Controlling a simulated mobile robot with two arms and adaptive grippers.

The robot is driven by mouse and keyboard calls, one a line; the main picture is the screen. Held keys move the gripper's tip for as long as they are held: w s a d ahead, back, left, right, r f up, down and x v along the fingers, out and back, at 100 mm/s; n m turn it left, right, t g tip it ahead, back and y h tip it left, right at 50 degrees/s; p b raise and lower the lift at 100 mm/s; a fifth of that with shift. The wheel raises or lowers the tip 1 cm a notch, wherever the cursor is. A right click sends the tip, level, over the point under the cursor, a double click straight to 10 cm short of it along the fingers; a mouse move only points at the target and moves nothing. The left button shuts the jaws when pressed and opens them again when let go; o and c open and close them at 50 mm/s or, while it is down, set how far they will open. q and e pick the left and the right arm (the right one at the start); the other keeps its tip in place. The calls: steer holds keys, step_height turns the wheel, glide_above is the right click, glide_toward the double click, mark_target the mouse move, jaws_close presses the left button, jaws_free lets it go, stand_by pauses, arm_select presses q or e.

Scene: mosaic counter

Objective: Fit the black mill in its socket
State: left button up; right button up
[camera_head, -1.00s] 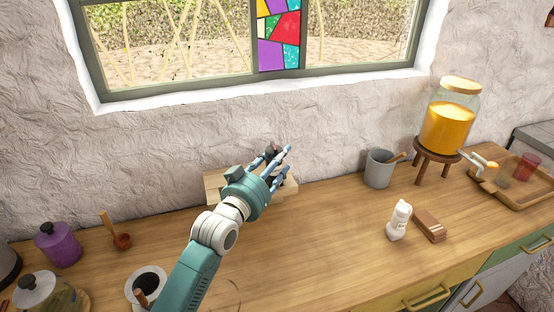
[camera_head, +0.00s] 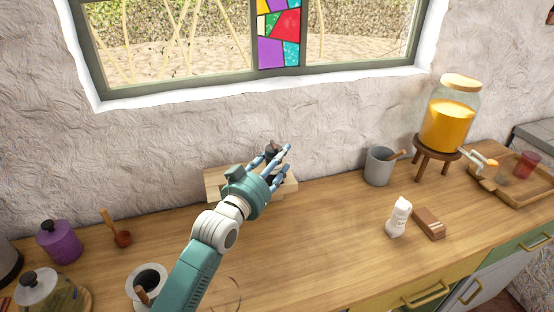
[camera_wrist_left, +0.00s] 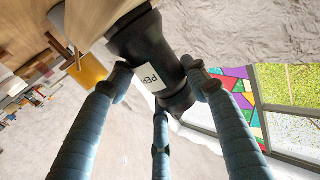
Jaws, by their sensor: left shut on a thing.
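The black mill (camera_wrist_left: 148,60) has a white label with dark letters and sits between the blue-grey fingers of my left gripper (camera_wrist_left: 160,95) in the left wrist view. The fingers close around its body. In the head view, my left gripper (camera_head: 276,168) is at the pale wooden block (camera_head: 214,181) against the wall. A dark bit of the mill (camera_head: 271,148) shows behind the fingers there. One end of the mill meets a wooden surface (camera_wrist_left: 95,20) in the wrist view. The socket is hidden, and I cannot tell whether the mill is seated in it. My right gripper is not in view.
A grey mug (camera_head: 379,168), a white bottle (camera_head: 398,217) and a brown block (camera_head: 429,224) stand to the right. A juice dispenser (camera_head: 447,125) stands farther right. A purple jar (camera_head: 59,243) is at left. The middle counter is clear.

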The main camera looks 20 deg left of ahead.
arm_select(q)
steer(key=shift+f, duration=0.15)
steer(key=o, duration=1.9)
steer(key=shift+s+a+r+p, duration=0.1)
steer(key=shift+s+r+p, duration=0.2)
steer(key=shift+s+p, duration=0.25)
steer(key=shift+s+a+r+p, duration=0.15)
steer(key=shift+s+r+p, duration=0.25)
steer(key=shift+s+p, duration=0.4)
steer(key=shift+s+a+r+p, duration=0.15)
steer(key=shift+s+r+p, duration=0.25)
steer(key=shift+s+p, duration=0.35)
steer(key=shift+s+a+r+p, duration=0.15)
steer(key=shift+s+r+p, duration=0.25)
steer(key=shift+s+p, duration=0.4)
